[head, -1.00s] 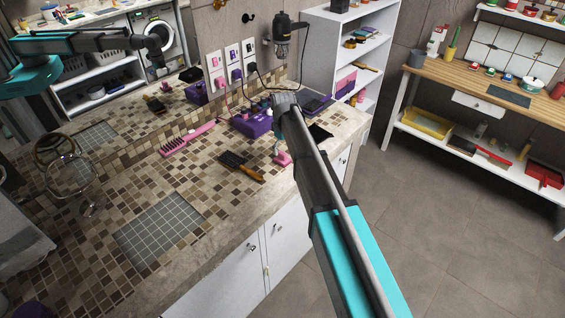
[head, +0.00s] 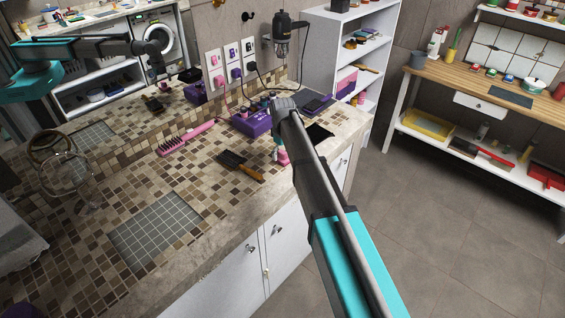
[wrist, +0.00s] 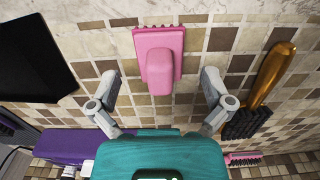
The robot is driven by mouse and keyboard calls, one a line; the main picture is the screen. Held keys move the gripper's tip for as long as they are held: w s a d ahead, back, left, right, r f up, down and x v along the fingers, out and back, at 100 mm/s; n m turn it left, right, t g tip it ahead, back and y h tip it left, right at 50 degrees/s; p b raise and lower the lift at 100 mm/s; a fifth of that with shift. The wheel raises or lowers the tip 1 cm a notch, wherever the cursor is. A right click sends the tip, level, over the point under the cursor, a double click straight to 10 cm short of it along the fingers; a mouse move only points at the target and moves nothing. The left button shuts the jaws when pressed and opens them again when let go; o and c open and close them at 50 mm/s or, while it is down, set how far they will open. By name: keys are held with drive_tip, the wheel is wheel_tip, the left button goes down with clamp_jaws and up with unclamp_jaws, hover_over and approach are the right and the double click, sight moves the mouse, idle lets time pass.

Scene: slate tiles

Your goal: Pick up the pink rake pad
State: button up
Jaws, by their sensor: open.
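The pink rake pad (wrist: 160,62) lies on the mosaic counter in the wrist view, a flat rectangular plate with a raised rounded grip and small teeth along its far edge. My gripper (wrist: 161,78) is open, with one finger to each side of the pad's grip and clear space between. The pad's wider plate lies mostly beyond the fingertips. In the head view, the pad (head: 284,158) shows as a small pink patch beside my arm near the counter's front edge. My arm hides most of the gripper there.
A wooden-handled dark brush (wrist: 266,80) lies right of the gripper, and a flat black panel (wrist: 36,58) lies left. A purple box (head: 252,122) and a pink comb-like brush (head: 186,138) are farther back. A grey tile patch (head: 155,230) on the counter is clear.

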drive_tip(key=shift+f+b, duration=0.7)
drive_tip(key=shift+f, duration=0.35)
drive_tip(key=c, duration=1.3)
drive_tip(key=shift+r, duration=0.25)
wheel_tip(320, 180, up, 2)
drive_tip(key=p, duration=0.2)
drive_tip(key=shift+p, duration=0.3)
drive_tip(key=s+d+r+p, duration=0.1)
drive_tip(key=s+r+p, duration=0.2)
drive_tip(key=s, duration=0.1)
drive_tip(key=s+d+r+p, duration=0.1)
drive_tip(key=s+r+p, duration=0.3)
drive_tip(key=s, duration=0.1)
drive_tip(key=s+d+r+p, duration=0.1)
drive_tip(key=s+r+p, duration=0.2)
drive_tip(key=s, duration=0.1)
drive_tip(key=shift+s+d+r, duration=0.25)
drive_tip(key=shift+d+r, duration=0.05)
drive_tip(key=shift+d, duration=0.1)
